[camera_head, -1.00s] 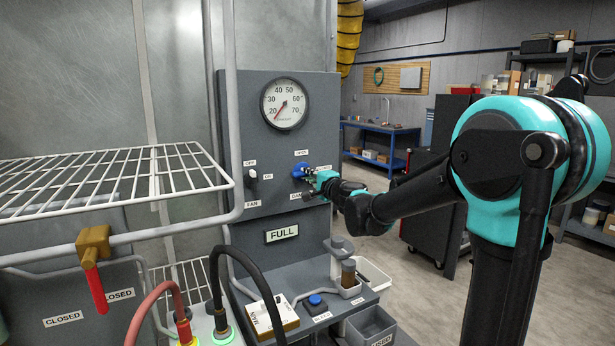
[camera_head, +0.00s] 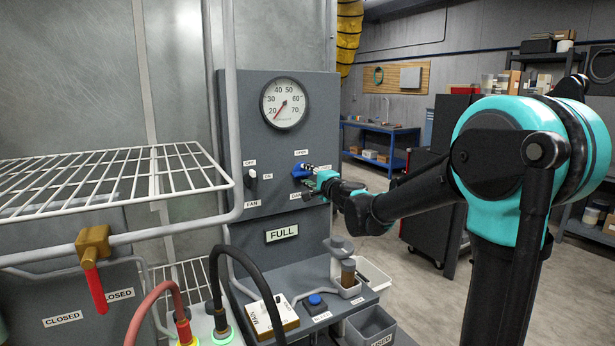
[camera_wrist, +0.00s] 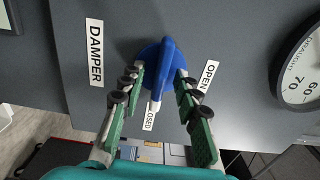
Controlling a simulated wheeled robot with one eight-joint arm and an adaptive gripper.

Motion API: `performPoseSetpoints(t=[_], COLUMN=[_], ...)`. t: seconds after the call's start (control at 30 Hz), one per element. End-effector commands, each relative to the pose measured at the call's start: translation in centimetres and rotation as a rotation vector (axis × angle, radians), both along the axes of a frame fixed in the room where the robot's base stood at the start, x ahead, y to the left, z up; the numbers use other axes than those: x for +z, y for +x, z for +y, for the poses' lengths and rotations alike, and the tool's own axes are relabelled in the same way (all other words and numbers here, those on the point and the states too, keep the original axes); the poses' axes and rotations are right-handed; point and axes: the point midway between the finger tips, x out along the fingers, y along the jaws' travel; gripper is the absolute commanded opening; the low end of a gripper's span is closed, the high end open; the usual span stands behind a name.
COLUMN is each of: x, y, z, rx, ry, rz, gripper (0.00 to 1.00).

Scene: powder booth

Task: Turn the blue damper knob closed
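The blue damper knob (camera_head: 299,171) is on the grey panel (camera_head: 234,120) below the gauge. The wrist view shows its raised grip bar (camera_wrist: 164,62) with a white pointer end (camera_wrist: 155,107) directed at the partly covered CLOSED label (camera_wrist: 149,121). The OPEN label (camera_wrist: 208,76) is to the right and the DAMPER label (camera_wrist: 95,52) to the left. My gripper (camera_wrist: 158,76) has one finger on each side of the bar, with the fingertips apart and gaps visible beside the bar. It also shows at the knob in the head view (camera_head: 309,181). Fingertip contact is unclear.
The round gauge (camera_head: 285,104) is above the knob. A wire rack (camera_head: 110,180) juts out at left.

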Motion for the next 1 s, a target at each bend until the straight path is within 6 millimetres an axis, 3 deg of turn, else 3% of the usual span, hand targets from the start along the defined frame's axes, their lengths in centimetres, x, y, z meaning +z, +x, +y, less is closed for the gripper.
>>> performPoseSetpoints(t=[0.17,0.7,1.0], x=[0.0,0.0,0.0], y=[-1.0,-8.5,-9.9], z=[-0.8,-5.8,-6.7], rx=[-0.001,-0.002,-0.001], ry=[0.0,0.0,0.0], rz=[0.0,0.0,0.0], gripper=[0.32,0.32,0.32])
